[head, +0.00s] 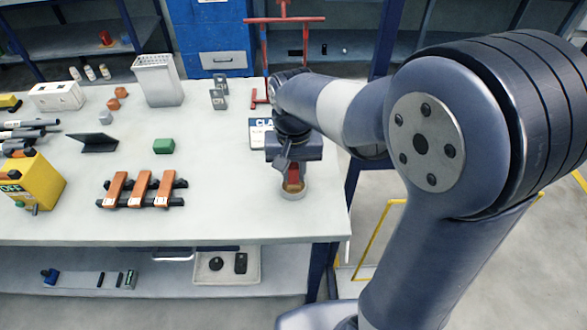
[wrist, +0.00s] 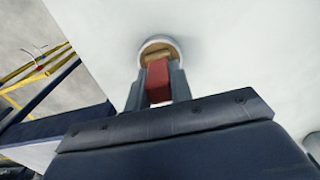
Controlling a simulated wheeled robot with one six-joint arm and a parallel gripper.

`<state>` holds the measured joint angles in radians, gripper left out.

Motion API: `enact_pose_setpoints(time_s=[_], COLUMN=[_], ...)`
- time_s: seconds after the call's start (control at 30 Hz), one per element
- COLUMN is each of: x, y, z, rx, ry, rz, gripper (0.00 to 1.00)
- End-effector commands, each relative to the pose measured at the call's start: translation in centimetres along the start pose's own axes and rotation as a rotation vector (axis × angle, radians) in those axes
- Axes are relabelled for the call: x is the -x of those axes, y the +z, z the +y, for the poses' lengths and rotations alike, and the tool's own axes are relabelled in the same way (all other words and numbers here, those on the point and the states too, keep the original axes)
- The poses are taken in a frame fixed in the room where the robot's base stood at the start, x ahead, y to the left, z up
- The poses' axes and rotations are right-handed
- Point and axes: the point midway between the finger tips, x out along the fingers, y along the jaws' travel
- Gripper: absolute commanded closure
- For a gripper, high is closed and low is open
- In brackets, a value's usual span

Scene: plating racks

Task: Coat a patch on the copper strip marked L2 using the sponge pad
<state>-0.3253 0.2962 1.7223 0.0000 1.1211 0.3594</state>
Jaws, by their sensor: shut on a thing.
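Three copper strips lie across a dark rack (head: 180,184) on the table; the left strip (head: 115,189), middle strip (head: 140,189) and right strip (head: 164,189) each carry a small white label too small to read. My gripper (head: 293,176) is at the table's right side, pointing down. In the wrist view, my gripper (wrist: 158,85) is shut on a red block (wrist: 158,80), which looks like the sponge pad's handle. Its lower end is at a round pale dish (head: 292,194) with tan contents, also visible in the wrist view (wrist: 152,42). I cannot tell whether the pad touches the contents.
A yellow box (head: 37,182) stands at the left. A sign (head: 258,133) stands behind my gripper. The table between rack and dish is clear.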

Motion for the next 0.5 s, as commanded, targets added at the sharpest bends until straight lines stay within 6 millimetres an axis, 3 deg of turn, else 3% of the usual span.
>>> enact_pose_setpoints(time_s=[0.23,0.5], x=[0.2,2.4], y=[0.1,0.1], z=[0.0,0.0], rx=[0.000,0.000], ry=[0.002,0.001], rz=[-0.005,-0.003], gripper=[1.00,1.00])
